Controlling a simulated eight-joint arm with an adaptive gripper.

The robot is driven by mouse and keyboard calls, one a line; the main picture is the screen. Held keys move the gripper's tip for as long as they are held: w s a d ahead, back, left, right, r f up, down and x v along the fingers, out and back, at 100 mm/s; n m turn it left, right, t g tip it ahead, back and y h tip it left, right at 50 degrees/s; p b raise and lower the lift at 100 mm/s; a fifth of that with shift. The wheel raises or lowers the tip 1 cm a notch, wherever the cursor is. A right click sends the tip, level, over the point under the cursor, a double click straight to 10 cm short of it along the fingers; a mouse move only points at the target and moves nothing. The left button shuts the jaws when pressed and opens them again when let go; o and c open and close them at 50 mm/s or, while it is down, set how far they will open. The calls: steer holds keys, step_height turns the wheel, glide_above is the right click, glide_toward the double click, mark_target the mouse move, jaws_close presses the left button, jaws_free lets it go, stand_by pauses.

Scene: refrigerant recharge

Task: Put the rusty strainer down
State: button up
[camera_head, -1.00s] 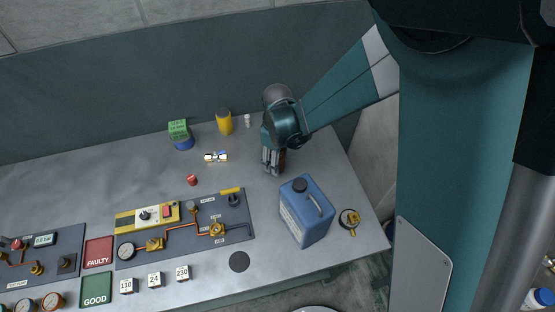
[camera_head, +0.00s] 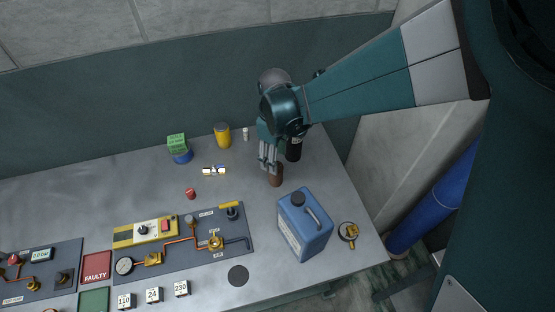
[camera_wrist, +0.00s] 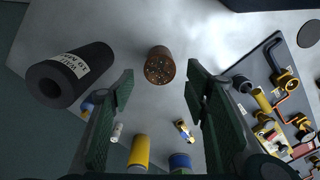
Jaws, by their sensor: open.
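The rusty strainer (camera_head: 276,176) is a short brown cylinder standing upright on the grey bench, behind the blue jug. In the wrist view the strainer (camera_wrist: 160,66) shows its speckled round end, ahead of the fingertips. My gripper (camera_head: 267,157) is just above and behind it in the head view. In the wrist view my gripper (camera_wrist: 158,86) has its two green fingers spread wide, with nothing between them. The strainer looks free of both fingers.
A black insulation tube (camera_wrist: 66,76) stands close to the strainer; it is partly hidden behind my gripper in the head view (camera_head: 294,149). The blue jug (camera_head: 305,225) is just in front. Bare bench lies between.

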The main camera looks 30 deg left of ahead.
steer(key=shift+r, duration=1.25)
steer(key=shift+w+d+r, duration=0.2)
steer(key=shift+d+r, duration=0.1)
steer(key=shift+d, duration=0.15)
steer(key=w+d+r+m+t, duration=0.1)
steer(key=d+r+m, duration=0.3)
steer(key=d, duration=0.5)
steer(key=w+d+r+m+t+y, duration=0.1)
steer(key=w+d+r, duration=0.1)
steer(key=d+r, duration=0.45)
steer(key=w+d+r+m+t, duration=0.1)
steer(key=d+r+m, duration=0.25)
steer(key=d, duration=0.75)
steer(key=s+d+r+m+t, duration=0.1)
steer(key=s+d+m, duration=0.2)
steer(key=d, duration=0.5)
steer(key=s+d+r+m+t, duration=0.1)
steer(key=s+d+m, duration=0.2)
steer(key=d, duration=0.6)
steer(key=s+d+r+m+t+h, duration=0.1)
steer(key=s+d+r+m+t, duration=0.1)
steer(key=d, duration=0.6)
steer(key=shift+s+d+m, duration=0.15)
steer(key=shift+s+m, duration=0.6)
steer(key=shift+s, duration=0.45)
